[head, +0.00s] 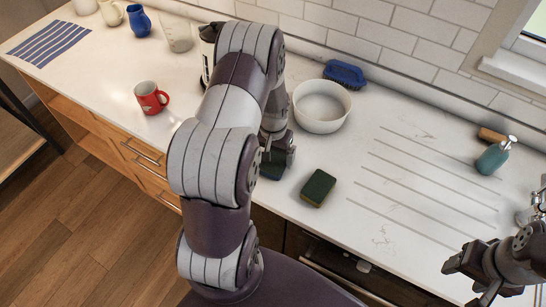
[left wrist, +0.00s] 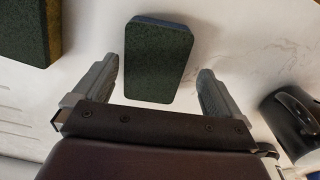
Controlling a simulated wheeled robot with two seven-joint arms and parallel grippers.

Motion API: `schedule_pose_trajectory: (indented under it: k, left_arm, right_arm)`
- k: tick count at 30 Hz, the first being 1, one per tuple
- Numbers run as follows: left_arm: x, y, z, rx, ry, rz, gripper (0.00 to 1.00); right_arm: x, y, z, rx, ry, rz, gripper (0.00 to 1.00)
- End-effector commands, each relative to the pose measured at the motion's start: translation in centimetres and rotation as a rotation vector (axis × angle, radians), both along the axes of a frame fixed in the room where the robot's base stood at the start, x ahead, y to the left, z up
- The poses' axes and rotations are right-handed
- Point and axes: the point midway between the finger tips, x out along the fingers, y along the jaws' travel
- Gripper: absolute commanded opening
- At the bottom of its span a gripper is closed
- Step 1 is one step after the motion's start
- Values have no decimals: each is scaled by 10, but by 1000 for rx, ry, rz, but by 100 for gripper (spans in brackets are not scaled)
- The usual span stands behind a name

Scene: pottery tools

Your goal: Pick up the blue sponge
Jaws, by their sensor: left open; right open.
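The blue sponge (head: 271,168) lies on the white counter, partly hidden by my left gripper (head: 279,155) in the head view. In the left wrist view the sponge (left wrist: 158,62) shows a dark green top and a thin blue edge. My left gripper (left wrist: 160,88) is open, with one finger on each side of the sponge's near end and gaps between. A second sponge (head: 318,188), dark green with a yellow side, lies to the right; it also shows in the left wrist view (left wrist: 28,32). My right gripper (head: 466,272) is open and empty at the lower right.
A white bowl (head: 321,106) stands just behind the sponges, with a blue brush (head: 345,73) behind it. A red mug (head: 151,98) stands to the left. A black-and-white container (head: 208,48) stands behind my left arm. The grooved counter to the right is mostly clear, with a teal soap bottle (head: 494,157).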

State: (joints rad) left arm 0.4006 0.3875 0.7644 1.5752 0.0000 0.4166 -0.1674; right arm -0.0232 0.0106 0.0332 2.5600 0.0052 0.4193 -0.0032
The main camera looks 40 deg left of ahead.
Motion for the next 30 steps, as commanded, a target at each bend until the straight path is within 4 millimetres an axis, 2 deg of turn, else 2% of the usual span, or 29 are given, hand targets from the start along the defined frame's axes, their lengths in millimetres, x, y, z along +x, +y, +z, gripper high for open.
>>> schedule_pose_trajectory:
  k: [4,10,13,14,25,30]
  left_arm:
    - [0,0,-15,0,-1,0,99]
    - [0,0,-17,0,-2,0,99]
    - [0,0,-16,0,-2,0,67]
    - [0,0,-16,0,-2,0,65]
    - [1,0,-14,2,-3,0,65]
    - [1,0,2,2,-6,0,65]
  right_arm:
    - [0,0,4,0,0,0,58]
    - [0,0,3,0,1,0,58]
    - [0,0,3,0,0,0,58]
    - [0,0,3,0,0,0,58]
    - [0,0,2,0,0,0,58]
    - [0,0,-4,0,0,0,58]
